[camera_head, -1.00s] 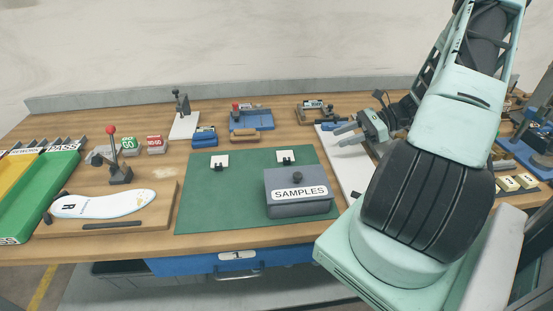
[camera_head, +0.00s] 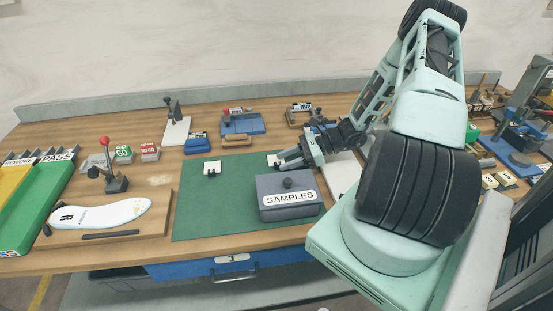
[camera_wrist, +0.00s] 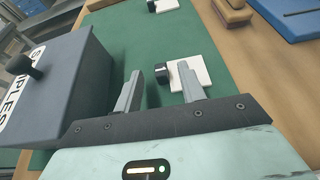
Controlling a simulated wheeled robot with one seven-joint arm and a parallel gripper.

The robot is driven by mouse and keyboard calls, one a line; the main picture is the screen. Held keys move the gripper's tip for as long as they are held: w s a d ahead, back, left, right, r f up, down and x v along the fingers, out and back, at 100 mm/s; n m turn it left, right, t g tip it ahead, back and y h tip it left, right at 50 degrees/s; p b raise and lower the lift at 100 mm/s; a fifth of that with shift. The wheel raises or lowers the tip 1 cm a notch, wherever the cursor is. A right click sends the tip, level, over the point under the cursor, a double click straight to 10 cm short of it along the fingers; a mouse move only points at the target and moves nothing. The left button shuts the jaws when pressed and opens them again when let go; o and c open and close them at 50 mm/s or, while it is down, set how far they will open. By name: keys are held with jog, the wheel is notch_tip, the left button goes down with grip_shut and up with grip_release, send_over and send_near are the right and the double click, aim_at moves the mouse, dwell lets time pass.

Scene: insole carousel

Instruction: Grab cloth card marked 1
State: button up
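Two small white cards with dark clip-like pieces lie on the green mat (camera_head: 230,205). The left card (camera_head: 212,168) is in clear view; the right card (camera_head: 272,158) is partly hidden by my gripper (camera_head: 281,161). No number can be read on either card. The other card (camera_wrist: 163,5) is at the top edge. My gripper (camera_wrist: 160,82) is open, its fingers apart and holding nothing.
A grey SAMPLES box (camera_head: 288,198) with a black knob stands close beside my gripper, and it fills the left of the wrist view (camera_wrist: 62,85). A wooden-handled tool (camera_wrist: 233,12) and a blue fixture (camera_wrist: 290,15) lie farther back. The mat's left part is clear.

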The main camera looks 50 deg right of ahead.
jog(key=shift+x, duration=0.85)
grip_shut()
jog(key=shift+r, duration=0.1)
